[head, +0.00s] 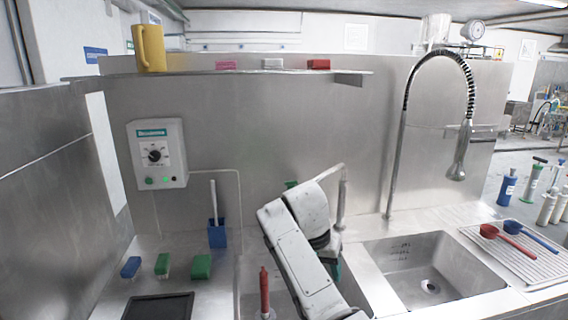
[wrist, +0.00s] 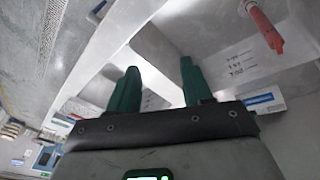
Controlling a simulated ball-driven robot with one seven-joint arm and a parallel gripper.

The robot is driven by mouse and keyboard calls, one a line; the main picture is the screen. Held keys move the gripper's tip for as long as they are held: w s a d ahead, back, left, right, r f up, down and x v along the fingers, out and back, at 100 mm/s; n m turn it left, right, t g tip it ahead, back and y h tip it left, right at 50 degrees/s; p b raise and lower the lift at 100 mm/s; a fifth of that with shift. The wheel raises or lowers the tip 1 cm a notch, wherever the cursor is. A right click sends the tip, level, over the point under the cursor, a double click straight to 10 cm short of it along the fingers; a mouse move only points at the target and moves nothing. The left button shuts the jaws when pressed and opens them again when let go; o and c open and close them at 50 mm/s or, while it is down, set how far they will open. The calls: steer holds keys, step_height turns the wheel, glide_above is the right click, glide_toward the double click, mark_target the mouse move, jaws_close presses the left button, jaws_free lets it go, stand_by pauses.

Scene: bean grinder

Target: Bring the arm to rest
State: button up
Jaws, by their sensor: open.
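My arm (head: 298,255) is a white and grey linkage in the lower middle of the head view, bent over the sink area. My gripper (wrist: 158,75) shows in the wrist view with two green fingers spread apart and nothing between them. In the head view the gripper is mostly hidden behind the arm; only bits of green show beside the links. In the wrist view the fingers point toward a pale steel ledge and basin wall, and I cannot tell how far off these are.
A red-handled tool (head: 264,292) stands left of my arm. The right sink basin (head: 428,280) is empty, beside a tall spring faucet (head: 404,130). Brushes (head: 162,266) and a blue holder (head: 217,236) are at left. A shelf (head: 200,74) with a yellow jug (head: 149,48) is above.

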steer(key=s+d+f+n+y, duration=0.1)
steer(key=s+d+f, duration=0.3)
steer(key=s+f, duration=0.7)
steer(key=s+d+f+n+y, duration=0.2)
steer(key=s+d+f, duration=0.3)
steer(key=s+f, duration=0.55)
steer(key=s+d, duration=0.4)
steer(key=s, duration=0.9)
steer(key=s+d+r+n, duration=0.1)
steer(key=s+d, duration=0.3)
steer(key=s, duration=1)
steer(key=shift+d+r+g, duration=0.3)
steer(key=shift+d, duration=0.1)
